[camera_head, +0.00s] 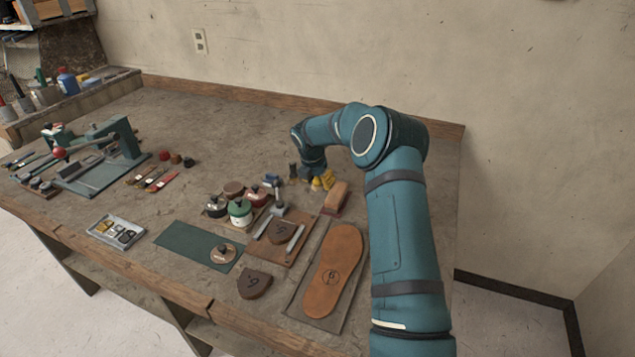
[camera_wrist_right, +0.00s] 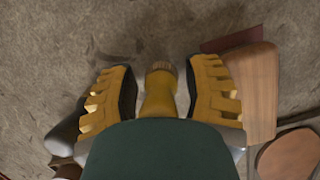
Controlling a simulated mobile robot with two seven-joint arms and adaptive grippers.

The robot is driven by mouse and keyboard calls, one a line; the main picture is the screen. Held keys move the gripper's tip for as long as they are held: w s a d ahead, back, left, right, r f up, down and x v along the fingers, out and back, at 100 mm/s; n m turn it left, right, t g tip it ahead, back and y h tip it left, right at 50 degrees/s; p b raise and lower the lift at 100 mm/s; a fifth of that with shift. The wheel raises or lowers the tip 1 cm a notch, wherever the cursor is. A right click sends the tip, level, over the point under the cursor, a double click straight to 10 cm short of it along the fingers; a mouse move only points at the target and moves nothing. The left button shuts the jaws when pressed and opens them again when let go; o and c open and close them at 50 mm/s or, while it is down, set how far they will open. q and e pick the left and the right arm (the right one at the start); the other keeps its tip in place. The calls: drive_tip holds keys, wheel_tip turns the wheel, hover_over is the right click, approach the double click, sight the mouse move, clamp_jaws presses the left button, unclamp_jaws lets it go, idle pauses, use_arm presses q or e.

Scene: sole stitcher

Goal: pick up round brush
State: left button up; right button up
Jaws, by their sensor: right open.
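The round brush (camera_wrist_right: 160,95) shows in the right wrist view as a short yellow-tan piece with a bristly brown top. It stands between the two yellow-padded fingers of my right gripper (camera_wrist_right: 160,72). The fingers are open, with a gap on each side of the brush. Its lower part is hidden behind the dark green body of my gripper. In the head view my right gripper (camera_head: 322,182) is low over the bench behind the wooden block. I cannot clearly make out the round brush there. My left gripper is not in view.
A wooden block (camera_head: 336,197) is close beside the gripper and also shows in the right wrist view (camera_wrist_right: 252,88). Lidded pots (camera_head: 240,210), a sole board (camera_head: 300,305) and a green mat (camera_head: 185,243) lie nearer the front. The bench behind is clear.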

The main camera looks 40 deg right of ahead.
drive_tip(key=c, duration=0.8)
drive_tip(key=shift+r, duration=0.1)
wheel_tip(320, 180, up, 10)
drive_tip(key=shift+f+p, duration=0.1)
drive_tip(key=shift+p, duration=1.05)
